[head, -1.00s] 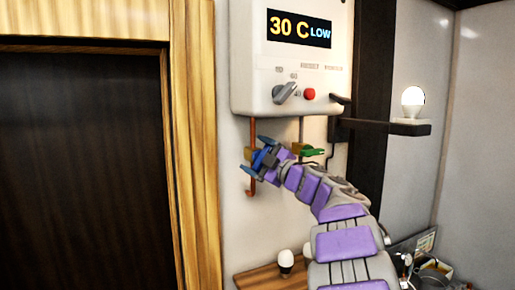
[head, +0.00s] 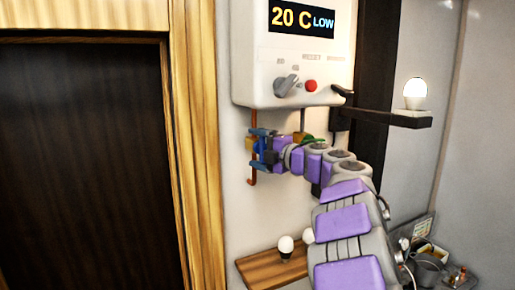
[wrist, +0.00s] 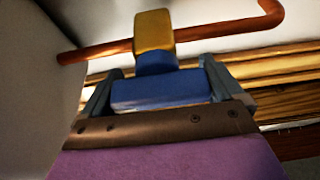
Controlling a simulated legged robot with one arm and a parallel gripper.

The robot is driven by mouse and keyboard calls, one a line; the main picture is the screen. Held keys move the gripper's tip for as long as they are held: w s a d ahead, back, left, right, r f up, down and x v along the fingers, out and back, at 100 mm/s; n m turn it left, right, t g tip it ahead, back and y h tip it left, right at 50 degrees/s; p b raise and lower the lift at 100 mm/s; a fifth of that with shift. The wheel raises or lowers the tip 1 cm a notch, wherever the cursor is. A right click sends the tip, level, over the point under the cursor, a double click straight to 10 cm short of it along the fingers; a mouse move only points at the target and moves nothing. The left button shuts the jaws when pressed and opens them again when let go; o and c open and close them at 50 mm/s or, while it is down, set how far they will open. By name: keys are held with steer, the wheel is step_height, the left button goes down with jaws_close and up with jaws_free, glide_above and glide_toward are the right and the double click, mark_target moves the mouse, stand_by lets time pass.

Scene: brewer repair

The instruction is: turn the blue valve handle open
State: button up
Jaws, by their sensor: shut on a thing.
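The blue valve handle (wrist: 160,92) sits between the two fingers of my gripper (wrist: 158,86) in the wrist view. The fingers are shut on it, one at each end. The yellow valve body (wrist: 154,30) is just beyond the handle, on a copper pipe (wrist: 205,38). In the head view my gripper (head: 262,147) is at the left copper pipe below the white boiler, with one finger above the other. There the yellow valve body (head: 249,144) shows at its left, and the handle is mostly hidden by the fingers.
The white boiler (head: 255,75) above reads "20 C LOW" and has a grey knob (head: 287,85) and a red button (head: 311,86). A green handle (head: 309,139) is close right of my gripper. A shelf with a bulb (head: 415,93) is at right. A wooden board (head: 262,270) is below.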

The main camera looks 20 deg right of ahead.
steer(key=shift+f, duration=0.35)
steer(key=o, duration=0.7)
steer(key=shift+s+d, duration=0.1)
steer(key=shift+s+d+f+b, duration=0.2)
steer(key=shift+s+d+b, duration=0.1)
steer(key=shift+s, duration=0.15)
steer(key=shift+a+r+b+v, duration=0.15)
steer(key=shift+b+v, duration=0.2)
steer(key=shift+v, duration=2.25)
steer(key=shift+r+b+v, duration=0.1)
steer(key=shift+b+v, duration=0.3)
steer(key=shift+v, duration=2.2)
steer(key=shift+a+r+b+v, duration=0.15)
steer(key=shift+b+v, duration=0.2)
steer(key=shift+v, duration=2.25)
